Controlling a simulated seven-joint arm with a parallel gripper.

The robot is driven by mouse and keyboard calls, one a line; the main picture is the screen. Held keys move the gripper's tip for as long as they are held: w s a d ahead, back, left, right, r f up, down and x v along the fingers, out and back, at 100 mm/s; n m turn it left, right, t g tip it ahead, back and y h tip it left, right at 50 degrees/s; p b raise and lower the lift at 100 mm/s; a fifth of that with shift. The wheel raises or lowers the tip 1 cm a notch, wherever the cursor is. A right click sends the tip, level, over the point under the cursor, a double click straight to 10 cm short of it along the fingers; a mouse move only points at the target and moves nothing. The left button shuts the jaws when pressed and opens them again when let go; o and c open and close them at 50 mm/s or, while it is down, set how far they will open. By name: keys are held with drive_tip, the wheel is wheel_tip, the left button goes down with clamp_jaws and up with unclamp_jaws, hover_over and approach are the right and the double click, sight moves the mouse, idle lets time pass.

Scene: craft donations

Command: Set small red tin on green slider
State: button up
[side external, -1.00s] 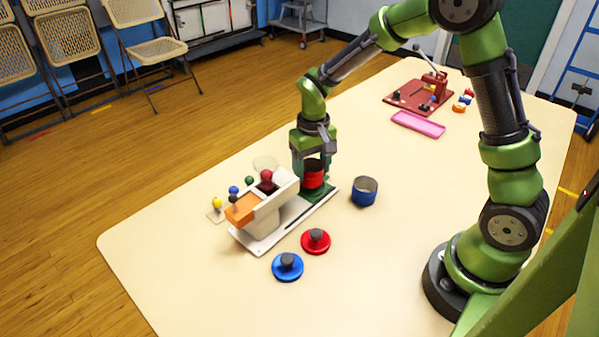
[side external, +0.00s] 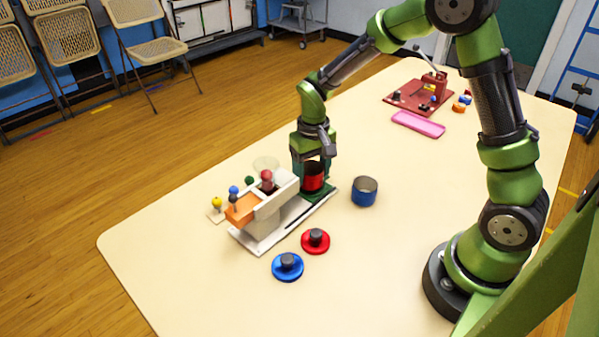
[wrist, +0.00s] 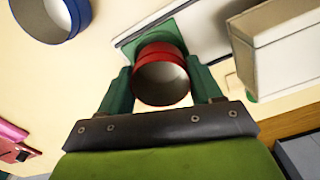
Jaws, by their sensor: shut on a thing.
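My gripper (side external: 313,172) is shut on the small red tin (side external: 312,184), with one finger on each side of it. In the wrist view, the red tin (wrist: 162,76) is an open, empty cup between the green fingers (wrist: 162,92). The green slider (side external: 322,193) is at the right end of the white track, directly under the tin. Its corner also shows past the tin in the wrist view (wrist: 180,28). The tin looks upright and very close to the slider; I cannot tell whether it touches.
A blue tin (side external: 364,192) stands right of the slider. Red (side external: 315,241) and blue (side external: 287,267) lids with dark knobs lie in front. A white dispenser with an orange tray (side external: 241,209) is left of my gripper. A pink tray (side external: 418,124) and red board (side external: 404,100) lie behind.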

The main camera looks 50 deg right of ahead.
drive_tip(key=shift+f, duration=0.45)
drive_tip(key=shift+r, duration=0.35)
drive_tip(key=shift+r, duration=0.45)
drive_tip(key=shift+f, duration=0.8)
idle(0.7)
drive_tip(key=o, duration=0.8)
drive_tip(key=shift+c, duration=0.2)
drive_tip(key=shift+d, duration=0.1)
wheel_tip(320, 180, up, 11)
idle(0.4)
